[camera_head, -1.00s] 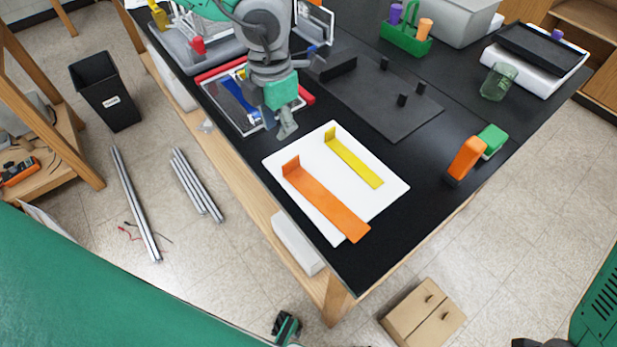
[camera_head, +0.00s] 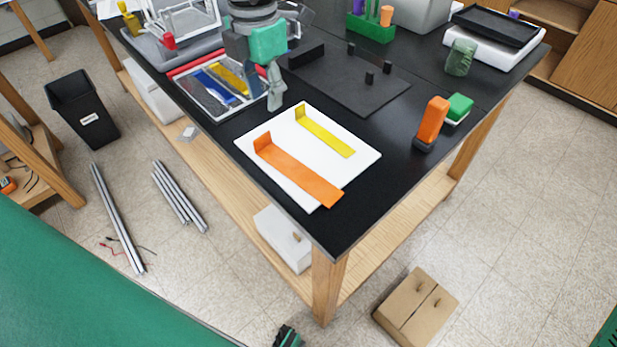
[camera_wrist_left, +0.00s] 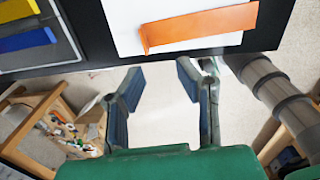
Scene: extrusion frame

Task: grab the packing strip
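An orange strip (camera_head: 300,173) with an upturned end lies on a white board (camera_head: 364,160) near the table's front corner. A shorter yellow strip (camera_head: 327,136), also with an upturned end, lies beside it. I cannot tell which is the packing strip. There the orange strip (camera_wrist_left: 200,26) crosses the white board (camera_wrist_left: 125,20) beyond the fingertips.
A black plate (camera_head: 345,90) with small posts lies behind the board. An orange-handled object (camera_head: 431,122) and a green block (camera_head: 459,106) stand to the right.

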